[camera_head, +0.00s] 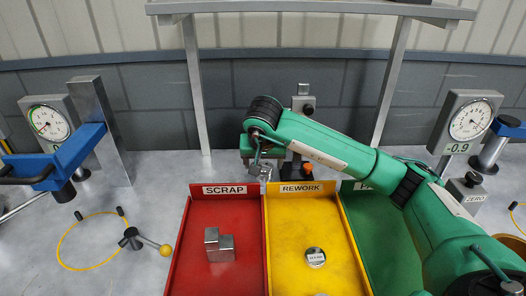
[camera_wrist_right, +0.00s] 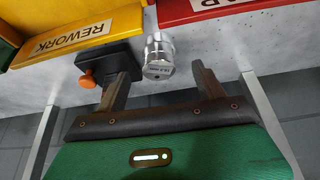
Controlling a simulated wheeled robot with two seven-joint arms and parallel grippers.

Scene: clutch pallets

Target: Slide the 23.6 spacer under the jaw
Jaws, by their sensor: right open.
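A silver cylinder (camera_wrist_right: 158,57) with a small label stands on the bench between my right gripper's spread fingers in the right wrist view. My right gripper (camera_wrist_right: 163,88) is open, with no visible finger contact on the cylinder. In the head view the gripper (camera_head: 259,158) is small and partly hidden by my arm. A silver disc with a label (camera_head: 316,257) lies in the yellow tray. I cannot pick out the jaw for certain. My left gripper is not in view.
Red SCRAP (camera_head: 186,250), yellow REWORK (camera_head: 352,255) and green (camera_head: 366,205) trays stand in front. Grey blocks (camera_head: 219,246) sit in the red one. A black fixture with an orange knob (camera_wrist_right: 88,78) stands close to one finger. Dial gauges (camera_head: 48,124) (camera_head: 470,121) flank the bench.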

